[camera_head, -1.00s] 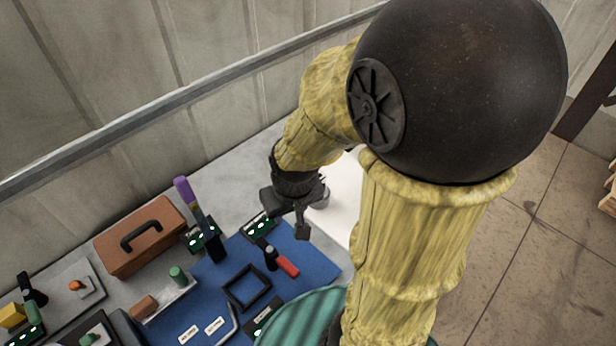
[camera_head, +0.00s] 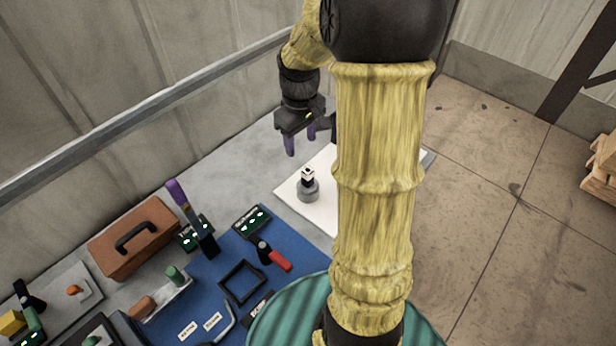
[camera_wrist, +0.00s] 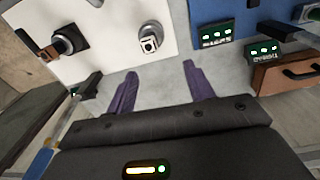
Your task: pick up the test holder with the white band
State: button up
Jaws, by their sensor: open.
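The test holder with the white band (camera_head: 307,187) stands upright on a white sheet, with a round grey base, a dark stem and white near its top. It also shows in the wrist view (camera_wrist: 151,38), beyond my fingertips. My gripper (camera_head: 301,139) is open and empty, with purple fingers pointing down, above and behind the holder in the head view. In the wrist view my gripper (camera_wrist: 160,70) has its fingers well apart, with bare grey table between them. A second holder with a brown band (camera_wrist: 65,42) stands at the left; my arm hides it in the head view.
The white sheet (camera_head: 292,190) lies beside a blue mat (camera_head: 300,255). The mat carries a dark frame (camera_head: 242,282), a red-handled tool (camera_head: 279,261) and labelled displays (camera_head: 251,220). A brown toolbox (camera_head: 133,240) stands left. Grey table left of the holder is clear.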

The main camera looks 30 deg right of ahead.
aim_at(308, 169)
jog(key=d, duration=0.1)
jog(key=w+d+r, duration=0.1)
jog(key=shift+w+d+r+n, duration=0.1)
jog(key=shift+w+d+n, duration=0.1)
jog(key=shift+d+n, duration=0.15)
jog(key=shift+s, duration=0.1)
notch_tip(308, 169, down, 11)
jog(key=shift+f+p, duration=0.2)
jog(key=shift+p, duration=0.75)
jog(key=shift+w+f, duration=0.25)
jog(key=shift+f, duration=0.25)
jog(key=shift+s+r, duration=0.1)
jog(key=shift+s, duration=0.05)
